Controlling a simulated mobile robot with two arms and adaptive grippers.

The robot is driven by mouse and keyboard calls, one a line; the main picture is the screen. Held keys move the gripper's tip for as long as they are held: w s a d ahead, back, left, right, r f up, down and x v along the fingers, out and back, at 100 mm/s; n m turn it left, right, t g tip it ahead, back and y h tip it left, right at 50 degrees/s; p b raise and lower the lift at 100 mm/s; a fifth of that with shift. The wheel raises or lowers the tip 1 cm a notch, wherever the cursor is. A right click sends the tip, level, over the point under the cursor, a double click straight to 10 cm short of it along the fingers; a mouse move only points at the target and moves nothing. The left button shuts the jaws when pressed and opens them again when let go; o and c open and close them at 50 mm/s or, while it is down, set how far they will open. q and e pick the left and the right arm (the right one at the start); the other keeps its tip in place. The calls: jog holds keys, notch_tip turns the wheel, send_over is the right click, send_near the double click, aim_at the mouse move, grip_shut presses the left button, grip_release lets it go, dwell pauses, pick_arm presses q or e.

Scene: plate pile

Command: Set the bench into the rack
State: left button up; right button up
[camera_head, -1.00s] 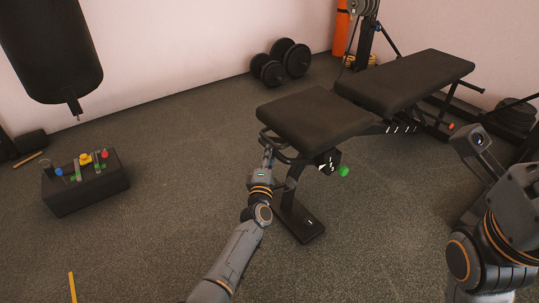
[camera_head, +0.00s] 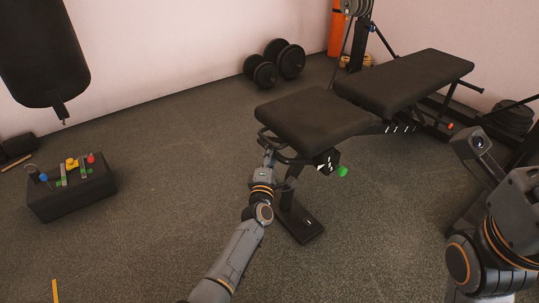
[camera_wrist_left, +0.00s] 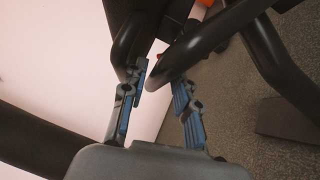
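The black padded bench (camera_head: 405,83) stands right of centre in the head view, its near pad (camera_head: 312,120) toward me and a green knob (camera_head: 342,171) below. My left gripper (camera_head: 268,150) reaches the curved handle under the near pad's left end. In the left wrist view my left gripper (camera_wrist_left: 160,80) has its blue-lined fingers on either side of the dark handle tube (camera_wrist_left: 200,43), gripping it near the tips. My right arm is at the right edge; its fingers do not show. A dark upright (camera_head: 358,45) behind the bench looks like part of the rack, mostly hidden.
Dumbbells (camera_head: 274,63) lie by the back wall. A black box (camera_head: 75,193) with coloured knobs sits on the floor at left, below a hanging punching bag (camera_head: 42,50). Weight plates (camera_head: 510,118) are at the right edge. The floor between box and bench is clear.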

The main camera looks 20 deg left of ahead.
pick_arm(q)
jog(key=shift+a, duration=0.1)
jog(key=s+d+f, duration=0.1)
jog(key=s, duration=1.1)
jog(key=shift+d+f, duration=0.3)
jog(key=shift+f, duration=0.05)
jog(key=shift+w, duration=0.1)
